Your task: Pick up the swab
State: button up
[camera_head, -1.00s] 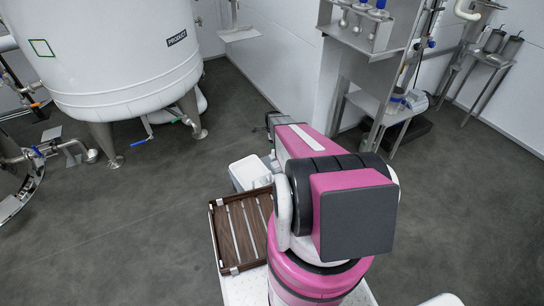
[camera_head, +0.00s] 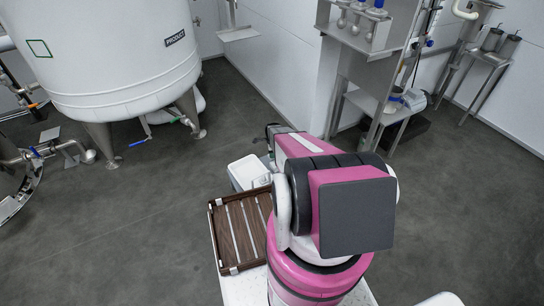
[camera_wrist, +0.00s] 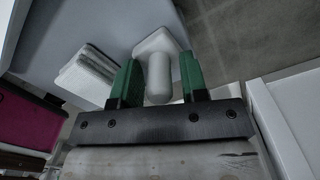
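In the wrist view my gripper (camera_wrist: 159,62) has two green fingers spread apart. A white rounded, peg-like piece (camera_wrist: 158,80) stands out between them, with gaps visible beside it. It lies over a white block-like shape (camera_wrist: 160,42) with slanted edges. I cannot tell for sure whether either is the swab. A pale ridged block or pad (camera_wrist: 87,72) lies left of the left finger. In the head view my arm hides most of the gripper, and no swab can be made out there.
A brown slatted tray (camera_head: 213,238) and a white container (camera_head: 234,178) are beside my arm. A large white tank (camera_head: 120,70) stands at back left, and a metal stand (camera_head: 372,62) at back right. Grey floor (camera_head: 120,215) is open at left.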

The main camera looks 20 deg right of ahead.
grip_shut()
jog(key=shift+r, duration=0.8)
notch_tip(320, 180, up, 3)
jog(key=shift+f, duration=0.1)
jog(key=a+r, duration=0.6)
jog(key=a, duration=0.5)
jog(key=shift+s+a+r, duration=0.3)
jog(key=shift+s+r, duration=0.05)
